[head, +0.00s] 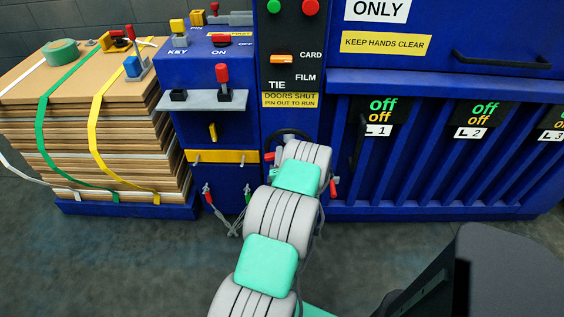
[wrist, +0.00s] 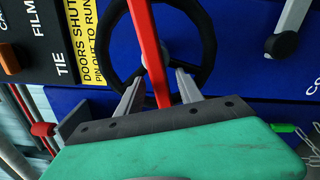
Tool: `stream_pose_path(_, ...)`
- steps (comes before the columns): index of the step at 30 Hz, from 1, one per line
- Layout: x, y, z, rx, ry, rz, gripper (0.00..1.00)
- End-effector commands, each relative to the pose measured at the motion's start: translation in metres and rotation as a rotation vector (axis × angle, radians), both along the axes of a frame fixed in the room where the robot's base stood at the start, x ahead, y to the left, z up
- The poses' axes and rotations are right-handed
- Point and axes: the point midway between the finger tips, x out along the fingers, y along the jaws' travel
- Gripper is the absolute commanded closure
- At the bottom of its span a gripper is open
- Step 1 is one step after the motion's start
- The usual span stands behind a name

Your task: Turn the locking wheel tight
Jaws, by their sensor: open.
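The locking wheel (wrist: 208,42) is a black ring in the wrist view, cut off at the top edge. A long red bar (wrist: 149,35) crosses it, over the grey hub, and runs down between my fingers. My gripper (wrist: 158,76) is open, one grey finger on each side of the red bar. I cannot tell whether either finger touches it. In the head view only the top of the wheel (head: 290,133) shows, below the yellow "DOORS SHUT" label; my arm hides the rest and my gripper.
The blue machine has slatted doors (head: 430,170) right of my arm and a small control cabinet (head: 190,75) on the left. Strapped cardboard (head: 110,140) stands at far left. A black-ended lever (wrist: 285,38) is right of the wheel in the wrist view. Grey floor (head: 150,255) is open in front.

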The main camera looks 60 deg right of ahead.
Motion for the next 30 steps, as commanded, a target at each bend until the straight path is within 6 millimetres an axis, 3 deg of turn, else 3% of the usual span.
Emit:
stream_pose_path(8, -0.008, 0.015, -0.002, -0.003, 0.000, -0.002, 0.56)
stream_pose_path(21, -0.029, 0.060, 0.000, -0.005, 0.000, -0.003, 0.56)
stream_pose_path(30, -0.032, 0.070, 0.001, -0.003, 0.000, -0.001, 0.56)
